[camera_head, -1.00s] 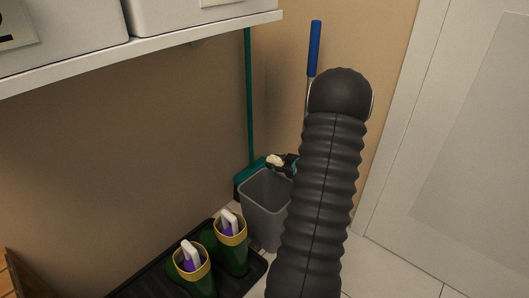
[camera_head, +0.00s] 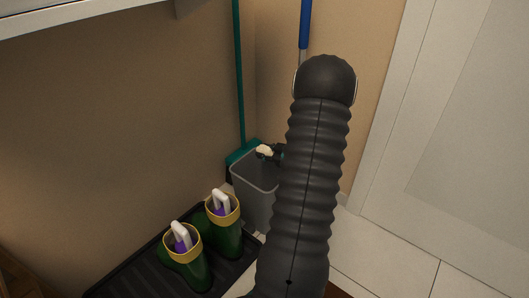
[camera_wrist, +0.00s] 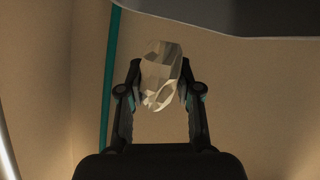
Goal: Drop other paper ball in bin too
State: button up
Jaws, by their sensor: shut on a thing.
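A crumpled whitish paper ball (camera_head: 264,150) shows above the grey bin's rim, and it fills the space between the fingertips in the wrist view (camera_wrist: 160,75). My gripper (camera_head: 272,152) is shut on it; both fingers show in the wrist view (camera_wrist: 160,88). The grey bin (camera_head: 256,197) stands on the floor in the corner, partly behind my arm. In the head view the ball and gripper overlap the bin's back rim; the exact height above it is hard to tell. The inside bottom of the bin is hidden.
Green boots (camera_head: 227,238) with yellow rims stand on a black tray (camera_head: 130,281) left of the bin. A teal broom (camera_head: 240,80) and a blue-handled pole (camera_head: 304,25) lean in the corner. A white shelf (camera_head: 80,14) is at upper left, a white door (camera_head: 450,120) at right.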

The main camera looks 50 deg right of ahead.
jog(key=o, duration=0.9)
jog(key=shift+s+r, duration=0.1)
jog(key=v, duration=1.1)
jog(key=shift+s+r, duration=0.15)
jog(key=shift+s, duration=0.2)
